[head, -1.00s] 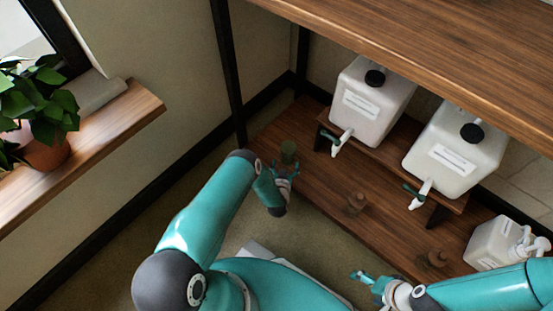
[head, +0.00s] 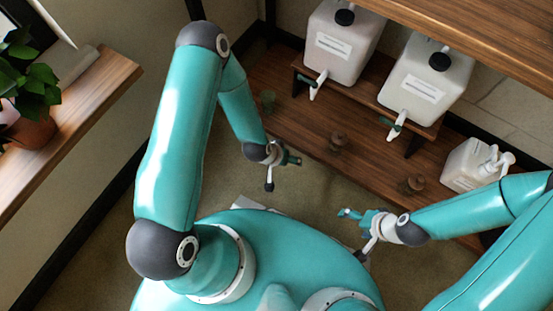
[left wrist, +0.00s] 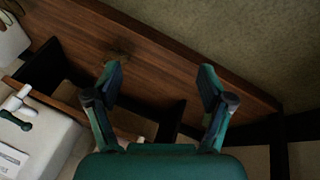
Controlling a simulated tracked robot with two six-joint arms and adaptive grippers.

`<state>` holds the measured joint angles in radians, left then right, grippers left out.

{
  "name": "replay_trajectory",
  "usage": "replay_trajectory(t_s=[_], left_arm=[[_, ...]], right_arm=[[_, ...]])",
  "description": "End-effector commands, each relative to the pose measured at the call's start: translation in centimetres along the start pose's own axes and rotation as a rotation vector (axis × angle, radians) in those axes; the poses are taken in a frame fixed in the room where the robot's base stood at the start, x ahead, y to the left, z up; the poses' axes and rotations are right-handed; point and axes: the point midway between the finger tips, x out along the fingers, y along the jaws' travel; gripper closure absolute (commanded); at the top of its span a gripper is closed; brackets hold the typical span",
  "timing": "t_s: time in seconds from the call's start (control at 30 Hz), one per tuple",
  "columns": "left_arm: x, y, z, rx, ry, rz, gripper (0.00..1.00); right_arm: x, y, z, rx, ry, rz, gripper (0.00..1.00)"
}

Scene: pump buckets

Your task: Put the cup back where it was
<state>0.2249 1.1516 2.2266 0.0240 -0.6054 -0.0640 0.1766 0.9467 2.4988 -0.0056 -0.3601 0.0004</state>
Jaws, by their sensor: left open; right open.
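The cup cannot be made out there. My right gripper (head: 352,234) is open and empty in front of the shelf, away from the cup.
Two white jugs with taps, left (head: 340,42) and right (head: 424,85), stand on a raised wooden stand. A plant (head: 30,130) sits on the left ledge.

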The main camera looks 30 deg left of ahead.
Motion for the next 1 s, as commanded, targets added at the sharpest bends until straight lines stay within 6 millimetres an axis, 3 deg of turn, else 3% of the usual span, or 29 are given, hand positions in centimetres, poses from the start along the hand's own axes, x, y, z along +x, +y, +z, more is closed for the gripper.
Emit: replay_trajectory(t_s=[0.03, 0.1, 0.2, 0.3, 0.57, 0.73, 0.87, 1.0], left_arm=[[-2.5, 0.9, 2.1, 0.005, -0.079, 0.014, 0.19], [-5.2, 1.6, 5.0, 0.007, -0.180, 0.026, 0.19], [-7.8, 2.0, 7.6, 0.009, -0.270, 0.032, 0.19], [-9.0, 1.8, 8.7, 0.010, -0.309, 0.034, 0.19], [-9.1, 1.9, 8.8, 0.010, -0.314, 0.033, 0.19], [-10.1, 2.2, 8.4, 0.010, -0.313, 0.033, 0.19], [-12.5, 3.1, 7.7, 0.010, -0.312, 0.033, 0.19], [-16.6, 4.5, 6.4, 0.010, -0.312, 0.033, 0.19]], right_arm=[[0.0, 0.0, 0.0, 0.000, 0.000, 0.000, 0.12], [0.0, 0.0, 0.0, 0.000, 0.000, 0.000, 0.12], [0.0, 0.0, 0.0, 0.000, 0.000, 0.000, 0.12], [0.0, 0.0, 0.0, 0.000, 0.000, 0.000, 0.12], [0.0, 0.0, 0.0, 0.000, 0.000, 0.000, 0.12], [-1.1, -0.4, 0.0, 0.000, 0.000, 0.000, 0.12], [-3.7, -1.3, 0.0, 0.000, 0.000, 0.000, 0.12], [-8.0, -2.9, 0.0, 0.000, 0.000, 0.000, 0.12]])
